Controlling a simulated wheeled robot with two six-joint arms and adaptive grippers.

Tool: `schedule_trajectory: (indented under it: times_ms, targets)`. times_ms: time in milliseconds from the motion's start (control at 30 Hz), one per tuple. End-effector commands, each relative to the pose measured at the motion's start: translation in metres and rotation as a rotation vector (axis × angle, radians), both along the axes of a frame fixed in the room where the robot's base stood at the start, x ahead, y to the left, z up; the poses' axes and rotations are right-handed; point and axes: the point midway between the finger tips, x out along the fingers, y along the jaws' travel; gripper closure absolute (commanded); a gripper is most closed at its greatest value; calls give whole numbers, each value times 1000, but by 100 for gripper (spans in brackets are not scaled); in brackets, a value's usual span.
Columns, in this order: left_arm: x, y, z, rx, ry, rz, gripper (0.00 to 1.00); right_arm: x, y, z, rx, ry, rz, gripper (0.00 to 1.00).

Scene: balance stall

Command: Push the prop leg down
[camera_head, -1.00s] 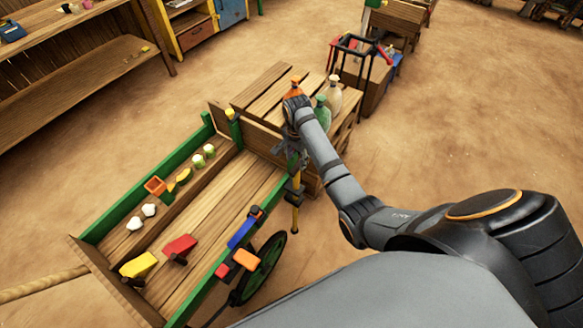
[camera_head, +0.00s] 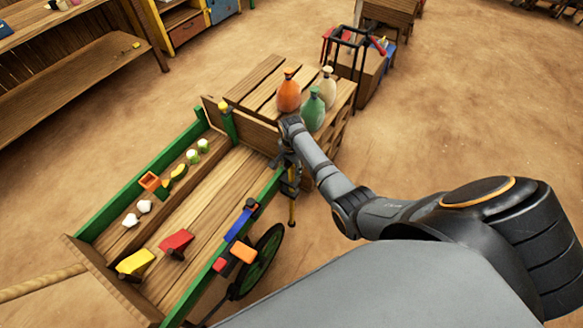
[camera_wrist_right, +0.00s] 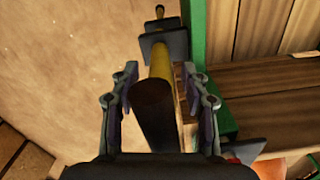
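The prop leg (camera_head: 292,208) is a yellow pole in dark brackets at the outer side of the wooden cart (camera_head: 88,236), near its back corner. In the right wrist view, the leg's thick dark upper part (camera_wrist_right: 157,112) lies between the fingers of my right gripper (camera_wrist_right: 158,105), with yellow pole beyond. The fingers are apart, with a visible gap on the left of the dark part; contact is unclear. In the head view my right gripper (camera_head: 288,168) hangs over the leg's top and hides it. My left gripper is not in view.
Orange (camera_head: 288,95), green (camera_head: 313,110) and cream (camera_head: 327,88) bottles stand on the wooden crate (camera_head: 258,82) close behind my right wrist. Coloured blocks lie in the cart. A green wheel (camera_head: 262,262) is beside the leg. Open sandy ground lies to the right.

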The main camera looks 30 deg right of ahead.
Motion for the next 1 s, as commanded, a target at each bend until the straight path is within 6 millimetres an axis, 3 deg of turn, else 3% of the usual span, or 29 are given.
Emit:
schedule_trajectory:
  times_ms: [33,300,633,733,1000]
  targets:
    - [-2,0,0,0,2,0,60,0,0,0,0,0,0,63]
    - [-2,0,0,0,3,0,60,0,0,0,0,0,0,99]
    - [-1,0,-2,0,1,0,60,0,0,-2,0,1,0,100]
    - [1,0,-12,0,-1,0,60,0,0,-20,0,3,0,100]
    - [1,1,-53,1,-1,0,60,-1,0,-90,0,4,0,100]
